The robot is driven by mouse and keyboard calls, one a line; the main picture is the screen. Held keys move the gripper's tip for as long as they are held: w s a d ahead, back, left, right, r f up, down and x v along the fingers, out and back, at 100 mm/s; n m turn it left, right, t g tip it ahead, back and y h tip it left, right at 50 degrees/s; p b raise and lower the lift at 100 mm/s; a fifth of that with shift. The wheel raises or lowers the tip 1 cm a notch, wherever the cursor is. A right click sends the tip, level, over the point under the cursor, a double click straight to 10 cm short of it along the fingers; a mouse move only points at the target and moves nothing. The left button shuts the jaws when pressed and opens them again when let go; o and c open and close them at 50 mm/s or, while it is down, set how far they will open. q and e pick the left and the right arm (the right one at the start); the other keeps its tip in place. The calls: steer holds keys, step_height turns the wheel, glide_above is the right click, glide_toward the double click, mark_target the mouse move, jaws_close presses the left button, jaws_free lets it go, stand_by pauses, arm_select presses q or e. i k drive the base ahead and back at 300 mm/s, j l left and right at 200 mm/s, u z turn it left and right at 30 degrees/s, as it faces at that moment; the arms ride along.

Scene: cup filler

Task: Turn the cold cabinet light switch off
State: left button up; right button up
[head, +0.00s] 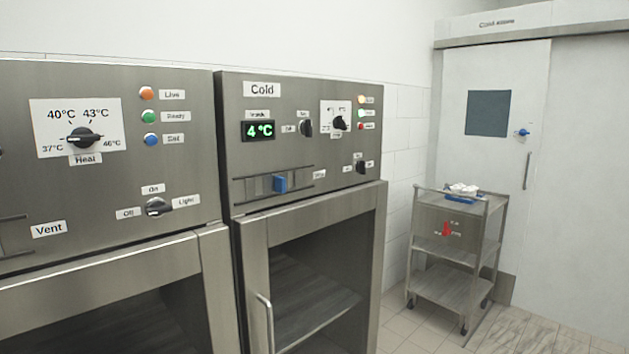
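The cold cabinet (232,170) stands in the middle of the head view, its panel labelled Cold (262,89) with a green 4°C display (258,130). A small black switch (361,167) sits low at the panel's right, with small labels around it. Another black switch (306,128) sits right of the display, with labels at its left and above. The labels on both are too small to read surely, so I cannot tell which is the light switch or how it is set. Neither of my grippers is in view.
A warm cabinet (190,100) stands at left, with a heat dial (83,137) and its own Off/On/Light switch (158,207). The cold panel also has a blue slider (280,183) and a dial (341,123). A steel trolley (452,285) stands by a white door (493,140).

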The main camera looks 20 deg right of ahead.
mark_target(360, 166)
steer(key=l+z, duration=0.1)
steer(key=l, duration=0.45)
steer(key=i+l, duration=0.1)
steer(key=l, duration=0.4)
steer(key=l+z, duration=0.15)
steer(key=l, duration=0.4)
steer(key=i+l+z, duration=0.1)
steer(key=l, duration=0.4)
steer(key=i+l, duration=0.1)
steer(key=l, duration=0.45)
steer(key=z, duration=0.05)
